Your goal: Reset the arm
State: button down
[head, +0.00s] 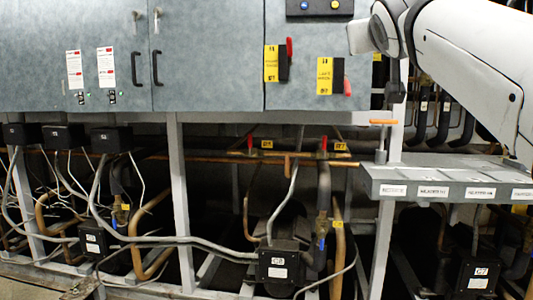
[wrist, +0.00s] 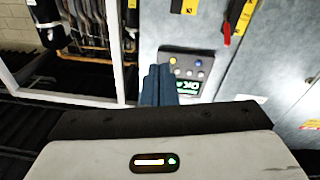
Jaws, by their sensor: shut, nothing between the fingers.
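My arm (head: 465,65) reaches in from the upper right of the head view, in front of the right part of the grey cabinet. My gripper (wrist: 160,84) shows in the wrist view as two dark blue fingers side by side, closed together with nothing between them. Behind the fingertips in the wrist view is a small control panel (wrist: 188,68) with coloured buttons and a green lit display. The fingers overlap the panel's left edge in the picture; I cannot tell the distance between them.
A grey shelf (head: 440,172) with white labels stands below my arm, with an orange-handled item (head: 381,140) upright on it. The cabinet (head: 205,55) carries yellow tags and red-handled switches (head: 283,62). Pipes, red-handled valves (head: 250,145) and compressors (head: 279,265) fill the rack below.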

jog(key=s+a+f+g+y+p, duration=0.15)
jog(key=f+g+p, duration=0.25)
jog(key=f+p, duration=0.4)
jog(key=s+f+g+y+p, duration=0.1)
jog(key=s+f+g+p, duration=0.1)
jog(key=f+g+p, duration=0.5)
jog(key=s+a+f+g+y+p, duration=0.1)
jog(key=s+a+f+g+p, duration=0.2)
jog(key=s+f+p, duration=0.9)
jog(key=s+f+g, duration=0.2)
jog(key=s, duration=0.2)
jog(key=shift+y, duration=0.25)
